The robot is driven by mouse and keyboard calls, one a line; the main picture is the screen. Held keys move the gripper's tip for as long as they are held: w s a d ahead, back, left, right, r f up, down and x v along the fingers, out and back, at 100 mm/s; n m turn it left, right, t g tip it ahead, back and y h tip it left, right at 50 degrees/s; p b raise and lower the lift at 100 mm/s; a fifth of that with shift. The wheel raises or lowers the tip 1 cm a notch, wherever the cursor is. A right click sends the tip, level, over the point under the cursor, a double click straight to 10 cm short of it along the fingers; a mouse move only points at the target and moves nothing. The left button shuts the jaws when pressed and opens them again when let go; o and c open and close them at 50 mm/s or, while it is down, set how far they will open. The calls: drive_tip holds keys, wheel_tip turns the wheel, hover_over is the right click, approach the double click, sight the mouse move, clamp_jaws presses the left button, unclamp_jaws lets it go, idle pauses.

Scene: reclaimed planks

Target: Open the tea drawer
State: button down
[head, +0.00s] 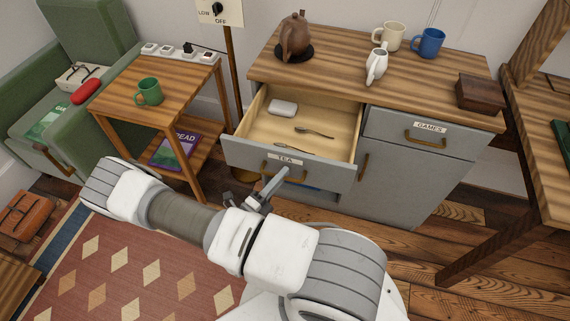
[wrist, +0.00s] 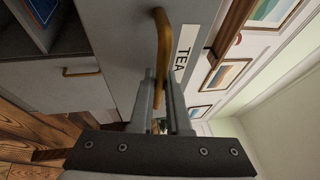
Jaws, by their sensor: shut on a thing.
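The tea drawer (head: 262,155), labelled TEA, is pulled well out of the grey cabinet in the head view. Inside it lie a white bar-like item (head: 283,107) and two slim brush-like items (head: 314,133). My gripper (head: 268,188) is at the drawer's front. In the wrist view my gripper (wrist: 164,112) is shut on the brass drawer handle (wrist: 161,45), beside the TEA label (wrist: 181,55). The arm hides part of the handle in the head view.
The cabinet top (head: 340,75) holds a brown teapot (head: 296,38), mugs, a white jug and a dark box (head: 480,94). The GAMES drawer (head: 415,128) is shut. A side table (head: 160,92) with a green mug (head: 149,92) stands left. A patterned rug (head: 130,262) covers the floor.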

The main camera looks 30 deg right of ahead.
drive_tip(key=shift+s+a, duration=0.25)
drive_tip(key=shift+a, duration=0.05)
drive_tip(key=c, duration=0.9)
unclamp_jaws()
drive_tip(key=v, duration=1.7)
drive_tip(key=shift+a+f, duration=0.1)
drive_tip(key=shift+a, duration=0.1)
